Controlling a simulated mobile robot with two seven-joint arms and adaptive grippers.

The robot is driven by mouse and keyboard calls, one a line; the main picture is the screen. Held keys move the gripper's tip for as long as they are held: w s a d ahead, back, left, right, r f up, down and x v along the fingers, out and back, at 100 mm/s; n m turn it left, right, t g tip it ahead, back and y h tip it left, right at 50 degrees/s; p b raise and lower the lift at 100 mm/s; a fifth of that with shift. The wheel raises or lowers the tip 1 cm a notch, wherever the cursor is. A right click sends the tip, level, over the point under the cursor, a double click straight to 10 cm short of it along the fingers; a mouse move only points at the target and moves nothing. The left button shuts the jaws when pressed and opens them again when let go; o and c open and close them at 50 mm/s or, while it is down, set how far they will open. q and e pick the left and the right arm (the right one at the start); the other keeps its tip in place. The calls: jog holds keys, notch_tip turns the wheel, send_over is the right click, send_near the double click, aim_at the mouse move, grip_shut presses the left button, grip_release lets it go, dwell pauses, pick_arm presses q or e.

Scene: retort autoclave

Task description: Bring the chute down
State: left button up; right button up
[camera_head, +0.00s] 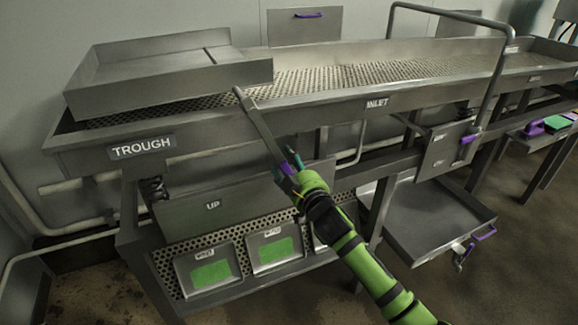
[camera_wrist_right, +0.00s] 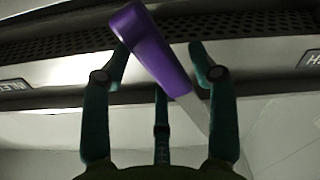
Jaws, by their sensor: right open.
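A grey lever bar (camera_head: 262,125) slopes from the front edge of a shallow metal tray (camera_head: 165,82) down to my right gripper (camera_head: 288,165). The tray sits over the left end of the trough (camera_head: 141,147); I cannot tell for certain which part is the chute. The lever's purple grip (camera_wrist_right: 155,48) runs slantwise between the fingertips of my right gripper (camera_wrist_right: 162,65) in the right wrist view. The fingers are open on either side of it, and I cannot tell whether they touch it. A front panel (camera_head: 240,200) below is marked UP. My left gripper is out of view.
A perforated bed (camera_head: 360,75) runs right along the trough, with a tall bent rail (camera_head: 498,85) beside it. Green pads (camera_head: 210,273) lie in metal holders below. An open drawer-like tray (camera_head: 430,220) juts out at the right. Bare floor lies in front.

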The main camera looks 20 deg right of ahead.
jog(key=shift+s, duration=0.1)
jog(key=shift+s+a, duration=0.1)
jog(key=shift+s, duration=0.25)
jog(key=s, duration=1.1)
jog(key=shift+d, duration=0.3)
